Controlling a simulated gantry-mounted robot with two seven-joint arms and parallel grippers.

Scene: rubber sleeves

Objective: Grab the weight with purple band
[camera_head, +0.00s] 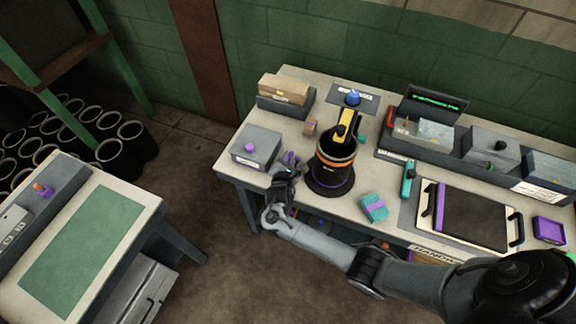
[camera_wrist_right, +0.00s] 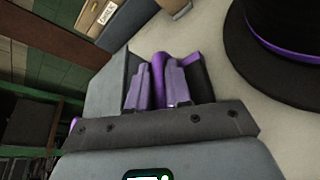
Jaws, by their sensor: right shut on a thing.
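My right gripper (camera_head: 287,167) is low at the front left part of the workbench, left of the black round base. It is shut on a purple piece, which stands between its fingers in the right wrist view (camera_wrist_right: 158,78). Dark surfaces flank the fingers there; I cannot tell if they and the purple piece form one weight with a purple band. A teal block with a purple band (camera_head: 374,207) lies on the bench, right of the round base, apart from the gripper. My left gripper is not in view.
A black cylinder with an orange band (camera_head: 334,163) stands on the round base (camera_head: 330,188), which has a thin purple ring. A grey box with a purple knob (camera_head: 258,146) sits left of the gripper. A black-topped tray (camera_head: 466,217) lies right.

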